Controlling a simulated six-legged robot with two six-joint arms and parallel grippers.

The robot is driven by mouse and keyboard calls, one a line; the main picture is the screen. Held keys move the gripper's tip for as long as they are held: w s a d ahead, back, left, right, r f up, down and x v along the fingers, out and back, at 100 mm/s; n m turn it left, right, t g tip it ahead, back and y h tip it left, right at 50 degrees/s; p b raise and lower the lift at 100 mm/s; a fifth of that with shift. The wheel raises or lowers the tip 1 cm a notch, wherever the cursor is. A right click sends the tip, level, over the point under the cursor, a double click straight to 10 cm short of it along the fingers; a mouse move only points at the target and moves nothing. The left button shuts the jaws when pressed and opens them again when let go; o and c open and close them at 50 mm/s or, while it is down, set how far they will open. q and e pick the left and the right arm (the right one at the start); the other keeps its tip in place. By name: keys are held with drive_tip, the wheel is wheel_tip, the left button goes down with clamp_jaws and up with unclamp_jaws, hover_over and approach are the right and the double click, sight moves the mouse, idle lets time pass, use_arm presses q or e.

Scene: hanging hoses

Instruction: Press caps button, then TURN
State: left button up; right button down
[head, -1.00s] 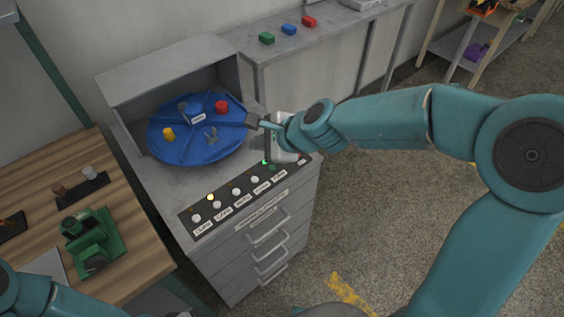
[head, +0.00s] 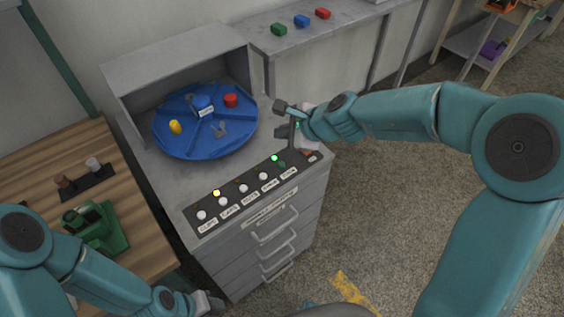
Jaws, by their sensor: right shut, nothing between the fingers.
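The button panel (head: 193,222) on the grey cabinet has a row of labelled buttons. The caps button (head: 222,202) is second from the left, and the lamp behind it (head: 216,192) glows yellow. The green TURN button (head: 281,165) is near the right end, with a lit green lamp (head: 274,158) behind it.
A blue divided turntable (head: 187,147) under a grey hood holds a yellow piece (head: 175,127), a red piece (head: 231,100), a labelled blue piece (head: 202,103) and a grey piece (head: 219,130). A wooden bench (head: 35,180) with a green device (head: 108,232) stands left. Drawer handles protrude in front.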

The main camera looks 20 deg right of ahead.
sight(284, 166)
drive_tip(key=shift+f, duration=0.15)
wheel_tip(284, 166, down, 8)
drive_tip(key=b, duration=0.8)
drive_tip(key=shift+f+b, duration=0.25)
drive_tip(key=shift+b, duration=0.15)
drive_tip(key=shift+f, duration=0.1)
idle(1.1)
drive_tip(key=shift+f+b, duration=0.35)
